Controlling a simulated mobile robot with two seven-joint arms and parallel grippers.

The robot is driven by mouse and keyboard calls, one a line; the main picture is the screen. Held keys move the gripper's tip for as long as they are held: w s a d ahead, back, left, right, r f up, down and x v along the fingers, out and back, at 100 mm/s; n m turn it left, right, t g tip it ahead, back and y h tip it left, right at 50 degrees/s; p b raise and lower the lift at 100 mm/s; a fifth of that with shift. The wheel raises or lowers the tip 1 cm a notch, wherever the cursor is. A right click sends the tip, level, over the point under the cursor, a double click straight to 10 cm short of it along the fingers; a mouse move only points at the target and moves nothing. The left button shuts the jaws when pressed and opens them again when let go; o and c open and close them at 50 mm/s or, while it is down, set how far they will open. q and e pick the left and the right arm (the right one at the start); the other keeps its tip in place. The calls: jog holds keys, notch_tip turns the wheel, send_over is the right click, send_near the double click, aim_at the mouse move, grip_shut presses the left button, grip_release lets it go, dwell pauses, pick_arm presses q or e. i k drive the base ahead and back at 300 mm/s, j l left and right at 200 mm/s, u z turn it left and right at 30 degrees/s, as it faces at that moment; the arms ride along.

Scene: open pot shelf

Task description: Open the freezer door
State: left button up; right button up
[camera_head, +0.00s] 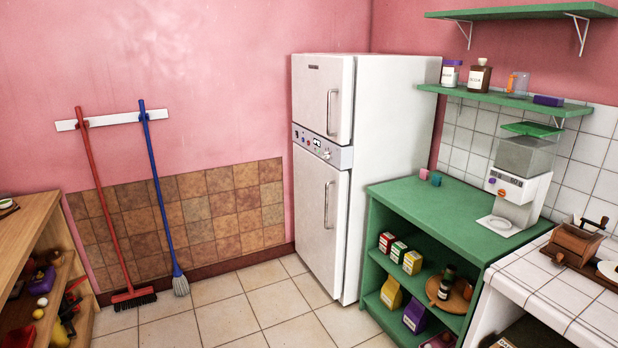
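A tall white fridge-freezer (378,170) stands against the pink wall near the corner in the head view. Its upper door (314,95) is shut and has a vertical metal handle (331,112) on its right side. Its lower door (317,222) is also shut, with a similar vertical handle (327,204). A control panel (321,146) with knobs and a small display sits between the two doors. Which door is the freezer's is not marked legibly. Neither of my grippers shows in the head view.
The tiled floor (255,308) before the fridge is clear. A green shelf unit (455,215) stands close to its right. A red broom (103,200) and a blue mop (163,195) hang at the left. A wooden shelf (30,235) stands at the left edge.

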aim_at(323, 84)
jog(key=i, duration=1.35)
